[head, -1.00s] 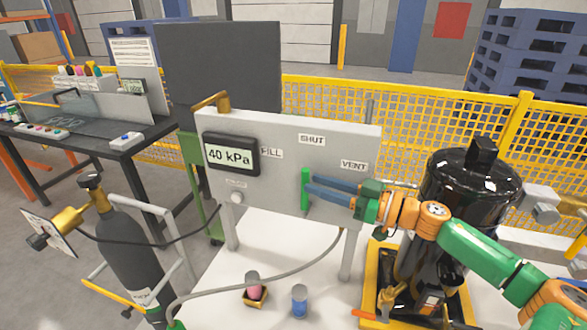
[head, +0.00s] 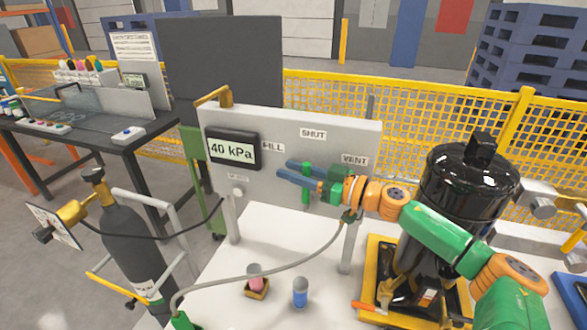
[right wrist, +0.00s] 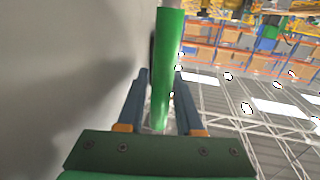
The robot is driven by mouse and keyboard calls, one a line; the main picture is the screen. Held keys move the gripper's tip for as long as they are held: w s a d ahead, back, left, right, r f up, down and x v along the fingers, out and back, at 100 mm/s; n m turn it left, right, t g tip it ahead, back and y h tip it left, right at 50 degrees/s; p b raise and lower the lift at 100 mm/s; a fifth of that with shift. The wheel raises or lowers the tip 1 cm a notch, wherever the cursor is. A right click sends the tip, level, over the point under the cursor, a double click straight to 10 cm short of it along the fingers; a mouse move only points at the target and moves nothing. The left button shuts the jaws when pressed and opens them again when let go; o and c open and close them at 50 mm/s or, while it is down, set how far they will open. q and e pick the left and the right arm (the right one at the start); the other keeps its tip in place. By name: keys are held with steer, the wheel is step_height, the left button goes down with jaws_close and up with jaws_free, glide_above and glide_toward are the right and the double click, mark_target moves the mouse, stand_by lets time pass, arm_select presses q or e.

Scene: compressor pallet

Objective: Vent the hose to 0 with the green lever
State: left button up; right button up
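The green lever (head: 306,192) hangs upright on the front of the grey panel (head: 365,130), below the SHUT label (head: 313,133) and left of the VENT label (head: 354,160). The display (head: 232,150) reads 40 kPa. My right gripper (head: 283,171) reaches in from the right, its blue fingers at the lever. In the right wrist view the lever (right wrist: 170,65) runs between the two fingers, with a gap at least on the left one, so the gripper is open around it. My left gripper is not in view.
A grey hose (head: 265,277) curves over the white table (head: 330,310). A blue can (head: 300,292) and a small pink item in a holder (head: 257,284) stand on it. A gas cylinder (head: 130,240) stands left.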

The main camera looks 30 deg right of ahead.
jaws_close()
stand_by(1.4)
